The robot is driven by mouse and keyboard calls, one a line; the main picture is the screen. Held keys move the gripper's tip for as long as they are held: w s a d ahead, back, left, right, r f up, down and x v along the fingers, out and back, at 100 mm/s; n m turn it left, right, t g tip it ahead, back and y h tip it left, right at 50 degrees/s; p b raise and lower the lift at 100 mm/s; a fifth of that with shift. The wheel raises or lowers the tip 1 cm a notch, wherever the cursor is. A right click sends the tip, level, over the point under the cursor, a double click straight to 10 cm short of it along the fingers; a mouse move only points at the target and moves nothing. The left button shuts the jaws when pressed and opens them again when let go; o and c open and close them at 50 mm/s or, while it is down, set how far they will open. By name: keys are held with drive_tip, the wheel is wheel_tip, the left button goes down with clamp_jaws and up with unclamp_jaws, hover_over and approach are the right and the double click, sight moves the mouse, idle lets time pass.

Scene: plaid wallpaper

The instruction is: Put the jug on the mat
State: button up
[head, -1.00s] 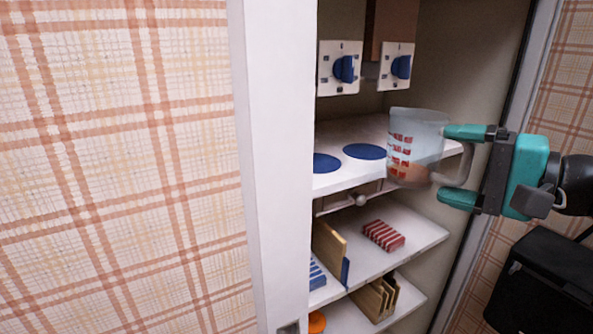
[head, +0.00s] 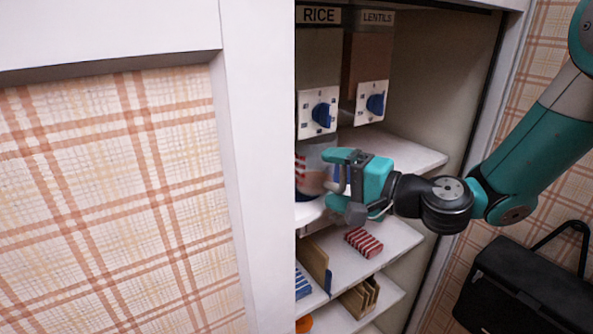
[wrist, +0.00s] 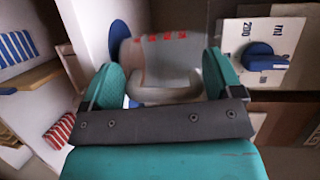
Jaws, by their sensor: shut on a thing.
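The jug (head: 311,172) is clear with red markings and a pale handle. My gripper (head: 332,179) is shut on the jug's handle; the wrist view shows the handle (wrist: 166,93) between the teal fingers. The jug looks about upright. I cannot tell whether its base touches the shelf. A round blue mat (wrist: 119,38) shows beside the jug in the wrist view. In the head view the mats are mostly hidden behind the jug and gripper.
Rice (head: 318,110) and lentils (head: 372,102) dispensers with blue knobs hang just above and behind the jug. The white frame (head: 258,170) stands close on the left. Lower shelves hold a red-striped item (head: 364,242) and boards. The shelf's right side (head: 405,153) is bare.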

drive_tip(key=shift+p+x, duration=0.75)
drive_tip(key=shift+x, duration=1.05)
drive_tip(key=shift+d+f, duration=0.1)
drive_tip(key=shift+f, duration=0.45)
drive_tip(key=shift+f, duration=0.15)
drive_tip(key=o, duration=1.3)
